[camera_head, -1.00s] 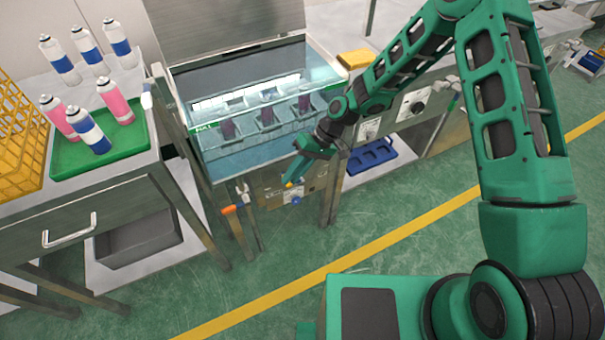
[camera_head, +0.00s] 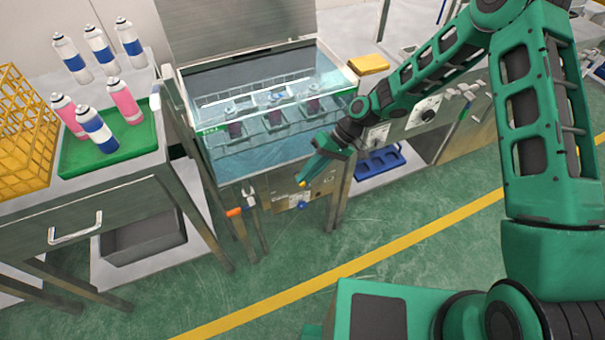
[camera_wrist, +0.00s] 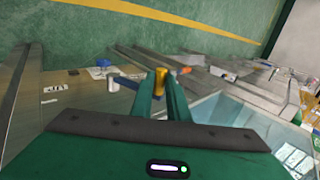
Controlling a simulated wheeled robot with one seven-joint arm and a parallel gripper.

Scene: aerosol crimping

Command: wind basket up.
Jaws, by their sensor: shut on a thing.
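The basket (camera_head: 268,128) sits inside a glass-walled water tank (camera_head: 318,150) in the head view, with pinkish cans in its pockets. I cannot tell exactly how deep it sits in the water. My gripper (camera_head: 303,182) is low at the tank's front right. It is shut on a yellow crank knob, which shows between my fingertips in the wrist view (camera_wrist: 160,78). A blue round part (camera_head: 302,204) is just below the knob on the tank's front.
A green tray (camera_head: 75,158) with blue-and-white and pink cans stands on the left table, beside a yellow crate (camera_head: 22,135). Tools with an orange handle (camera_head: 234,212) hang on the tank's front left. Open green floor lies in front.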

